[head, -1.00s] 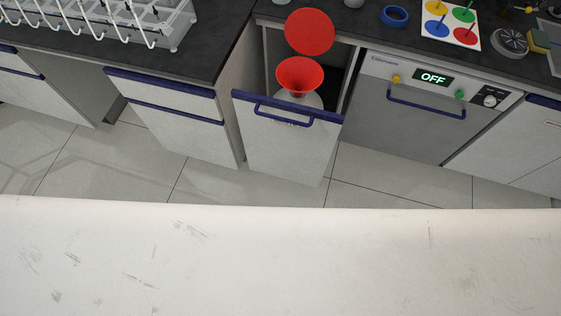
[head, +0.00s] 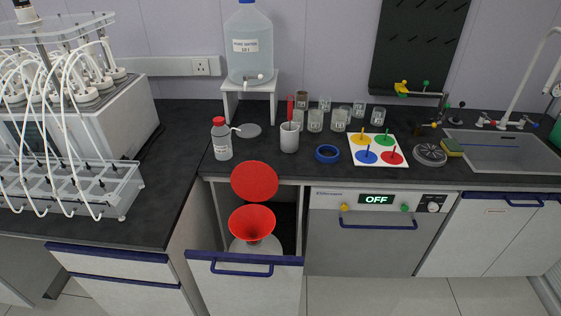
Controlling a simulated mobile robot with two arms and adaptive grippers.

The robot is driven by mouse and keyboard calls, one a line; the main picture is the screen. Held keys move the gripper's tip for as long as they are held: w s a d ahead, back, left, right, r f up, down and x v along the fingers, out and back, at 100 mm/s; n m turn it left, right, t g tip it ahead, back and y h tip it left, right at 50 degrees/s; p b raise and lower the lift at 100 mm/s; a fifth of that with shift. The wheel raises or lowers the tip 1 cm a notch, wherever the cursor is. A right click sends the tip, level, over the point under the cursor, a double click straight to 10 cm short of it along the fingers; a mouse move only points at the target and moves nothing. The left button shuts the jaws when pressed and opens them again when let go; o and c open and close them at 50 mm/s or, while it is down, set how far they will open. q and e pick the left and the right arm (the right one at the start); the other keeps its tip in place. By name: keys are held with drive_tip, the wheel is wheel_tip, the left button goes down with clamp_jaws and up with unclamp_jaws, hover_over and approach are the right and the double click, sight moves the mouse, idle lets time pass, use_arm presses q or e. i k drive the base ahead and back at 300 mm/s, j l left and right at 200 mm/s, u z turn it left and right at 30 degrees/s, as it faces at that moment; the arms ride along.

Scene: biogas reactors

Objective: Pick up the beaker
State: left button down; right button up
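Several small clear glass vessels with labels stand in a group on the dark counter, in the middle of the head view. Among them are a front left glass vessel (head: 315,121), a front right one (head: 339,121) and one farther right (head: 377,116). Some hold a greyish content. Which of them is the beaker I cannot tell. A whitish cup (head: 289,138) holding a red-handled tool stands just left of them. Neither of my grippers is in view.
A blue tape roll (head: 327,154), a white board with coloured discs (head: 367,162), a red-capped bottle (head: 221,140) and a water tank on a stand (head: 249,48) surround the vessels. An open drawer (head: 244,286) with a red funnel (head: 252,222) juts out below the counter. A sink (head: 515,158) lies right.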

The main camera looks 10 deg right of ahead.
sight(298, 113)
drive_tip(key=u, duration=0.45)
drive_tip(key=i+l+u, duration=0.1)
drive_tip(key=l+u, duration=0.35)
drive_tip(key=l, duration=0.25)
drive_tip(key=l+u, duration=0.45)
drive_tip(key=l, duration=0.25)
